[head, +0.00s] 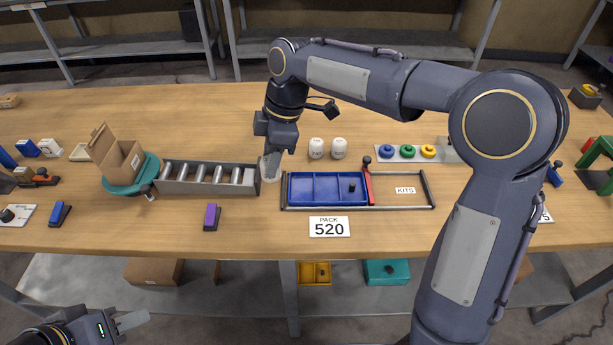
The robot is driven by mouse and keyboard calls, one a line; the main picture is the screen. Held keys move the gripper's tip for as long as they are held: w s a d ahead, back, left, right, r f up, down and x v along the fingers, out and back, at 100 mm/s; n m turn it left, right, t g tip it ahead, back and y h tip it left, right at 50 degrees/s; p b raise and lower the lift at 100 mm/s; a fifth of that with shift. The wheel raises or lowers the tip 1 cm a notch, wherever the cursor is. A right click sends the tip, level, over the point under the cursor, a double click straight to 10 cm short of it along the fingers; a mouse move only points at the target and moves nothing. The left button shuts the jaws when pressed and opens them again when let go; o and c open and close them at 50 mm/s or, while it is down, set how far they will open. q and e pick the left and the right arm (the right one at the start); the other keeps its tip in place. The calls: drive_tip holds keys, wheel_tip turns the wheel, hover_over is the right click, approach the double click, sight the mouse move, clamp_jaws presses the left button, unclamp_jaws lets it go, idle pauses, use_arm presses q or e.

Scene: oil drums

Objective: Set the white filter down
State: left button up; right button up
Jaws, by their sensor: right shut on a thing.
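My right gripper (271,158) points down between the roller track and the blue tray, shut on a pale thing that I take for the white filter (268,170). The fingers hide much of it, and I cannot tell whether it touches the table. Two other white filters (316,148) (339,148) stand upright side by side behind the blue tray (313,187). My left gripper (131,321) is low at the bottom left, in front of the table; its finger gap is not clear.
The roller track (208,178) ends close left of my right gripper. An open cardboard box (118,160) sits on a teal turntable (133,185). A purple-topped block (211,217) and a "PACK 520" card (329,227) lie in front. The table's back is mostly clear.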

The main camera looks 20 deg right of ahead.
drive_tip(key=w+d+f, duration=0.1)
drive_tip(key=d+f, duration=0.3)
drive_tip(key=w+d+f, duration=0.1)
drive_tip(key=d+f, duration=0.1)
drive_tip(key=shift+w+d+f, duration=0.2)
drive_tip(key=shift+w+d, duration=0.15)
drive_tip(key=shift+d, duration=0.05)
drive_tip(key=f, duration=0.3)
drive_tip(key=shift+w+d+f, duration=0.1)
drive_tip(key=shift+d, duration=0.25)
drive_tip(key=shift+f, duration=0.35)
drive_tip(key=shift+f, duration=0.1)
drive_tip(key=o, duration=1)
